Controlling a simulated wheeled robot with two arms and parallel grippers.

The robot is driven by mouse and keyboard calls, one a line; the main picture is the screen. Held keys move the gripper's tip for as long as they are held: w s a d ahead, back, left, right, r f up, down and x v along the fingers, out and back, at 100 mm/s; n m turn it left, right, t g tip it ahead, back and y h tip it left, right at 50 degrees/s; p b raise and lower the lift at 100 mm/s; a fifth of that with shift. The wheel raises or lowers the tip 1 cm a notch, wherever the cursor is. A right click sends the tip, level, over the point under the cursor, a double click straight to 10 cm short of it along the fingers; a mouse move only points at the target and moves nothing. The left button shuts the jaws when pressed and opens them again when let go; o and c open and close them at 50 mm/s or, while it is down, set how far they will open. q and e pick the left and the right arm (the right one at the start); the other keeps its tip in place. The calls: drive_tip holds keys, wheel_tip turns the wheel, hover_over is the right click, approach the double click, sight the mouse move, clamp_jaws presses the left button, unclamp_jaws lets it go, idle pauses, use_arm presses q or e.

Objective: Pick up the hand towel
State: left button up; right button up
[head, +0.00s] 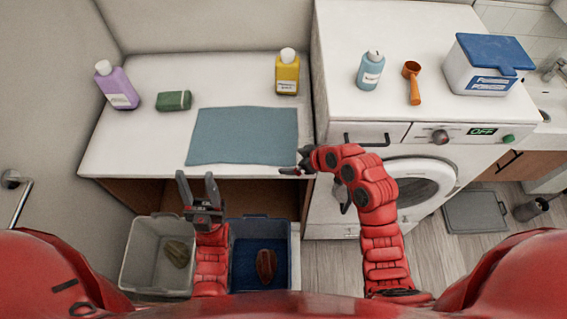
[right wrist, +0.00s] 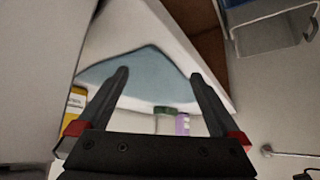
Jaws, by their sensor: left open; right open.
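The hand towel appears to be the flat blue-grey cloth (head: 243,136) on the white counter (head: 158,78), with its front edge near the counter's front edge. It also shows in the right wrist view (right wrist: 142,70), beyond the fingers. My right gripper (head: 292,171) is open and empty beside the towel's front right corner, pointing left; I cannot tell its exact height above the counter. In the right wrist view its two fingers (right wrist: 158,74) are spread with the towel between and beyond them. My left gripper (head: 197,180) is open and empty, in front of the counter, pointing towards it.
On the counter stand a purple bottle (head: 117,87), a green sponge-like block (head: 173,101) and a yellow bottle (head: 287,74). A grey bin (head: 138,250) and a blue bin (head: 284,235) sit below. A washing machine (head: 440,165) stands right, its top higher than the counter.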

sight(282, 162)
drive_tip(key=b+x, duration=0.2)
drive_tip(key=shift+a+f, duration=0.1)
drive_tip(key=shift+f, duration=0.2)
drive_tip(key=shift+w+a+f+b, duration=0.35)
drive_tip(key=shift+f+b, duration=0.05)
drive_tip(key=shift+b, duration=0.3)
drive_tip(key=shift+c, duration=0.2)
clamp_jaws()
idle(0.4)
wheel_tip(282, 162, up, 12)
drive_tip(key=p, duration=0.3)
drive_tip(key=shift+r, duration=0.1)
